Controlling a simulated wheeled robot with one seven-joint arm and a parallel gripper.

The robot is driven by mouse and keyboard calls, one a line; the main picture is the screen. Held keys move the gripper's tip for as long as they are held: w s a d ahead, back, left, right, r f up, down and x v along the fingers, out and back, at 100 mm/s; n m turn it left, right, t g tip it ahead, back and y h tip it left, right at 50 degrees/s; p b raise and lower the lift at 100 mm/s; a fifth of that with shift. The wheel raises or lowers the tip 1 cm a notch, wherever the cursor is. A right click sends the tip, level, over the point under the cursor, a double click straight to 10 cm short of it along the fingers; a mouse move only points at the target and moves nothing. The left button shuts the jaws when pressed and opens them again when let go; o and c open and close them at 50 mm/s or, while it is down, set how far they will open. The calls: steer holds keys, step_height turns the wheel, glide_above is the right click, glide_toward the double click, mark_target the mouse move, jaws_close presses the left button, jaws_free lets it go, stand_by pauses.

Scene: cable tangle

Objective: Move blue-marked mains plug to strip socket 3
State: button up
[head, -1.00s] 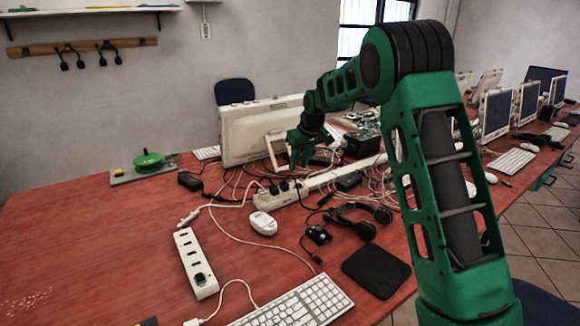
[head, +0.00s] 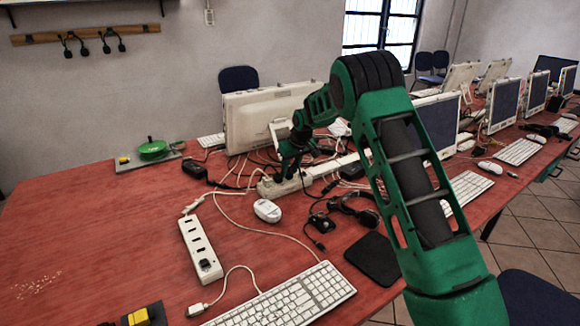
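A white power strip (head: 200,250) with several sockets lies at the left middle of the red table, and a dark square shows at its near end. A second white socket block (head: 268,187) lies further back, with cables around it. My gripper (head: 291,174) points down right at this block, and its fingers cover part of it. The fingers are small and dark, so I cannot tell whether they are open or hold a plug. I cannot make out a blue mark on any plug. A white cable plug (head: 190,209) lies beside the far end of the front strip.
A white mouse (head: 267,211), a headset (head: 355,208), a keyboard (head: 290,298) and a black pad (head: 372,259) lie nearby. A monitor (head: 250,125) stands behind my gripper amid tangled cables.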

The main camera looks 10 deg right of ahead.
steer(key=shift+w+f, duration=0.1)
steer(key=shift+f, duration=0.2)
steer(key=shift+c, duration=0.3)
jaws_close()
steer(key=shift+r, duration=0.3)
steer(key=shift+r, duration=1.3)
